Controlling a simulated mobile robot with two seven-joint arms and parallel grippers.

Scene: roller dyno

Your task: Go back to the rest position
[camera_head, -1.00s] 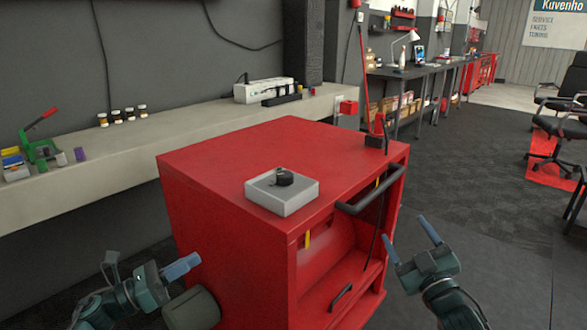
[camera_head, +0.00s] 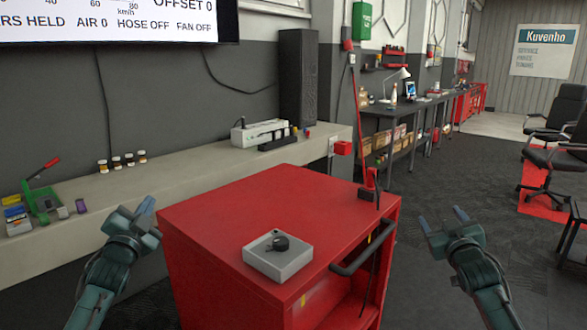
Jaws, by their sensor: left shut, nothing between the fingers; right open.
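My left gripper (camera_head: 146,208) is raised at the left, beside the left edge of the red cabinet top; its fingers are together and hold nothing. My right gripper (camera_head: 442,219) is at the right of the cabinet, over the dark floor, with its fingers apart and nothing between them. Both forearms come up from the bottom of the view. Both grippers look clear of the cabinet, though the left one overlaps its edge in the picture.
The red cabinet (camera_head: 250,205) stands in front, with a grey box (camera_head: 279,262) with a black knob on top and a black handle (camera_head: 350,262) at its front edge. A ledge (camera_head: 190,172) with small bottles runs behind. Dark floor (camera_head: 440,180) is free at the right.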

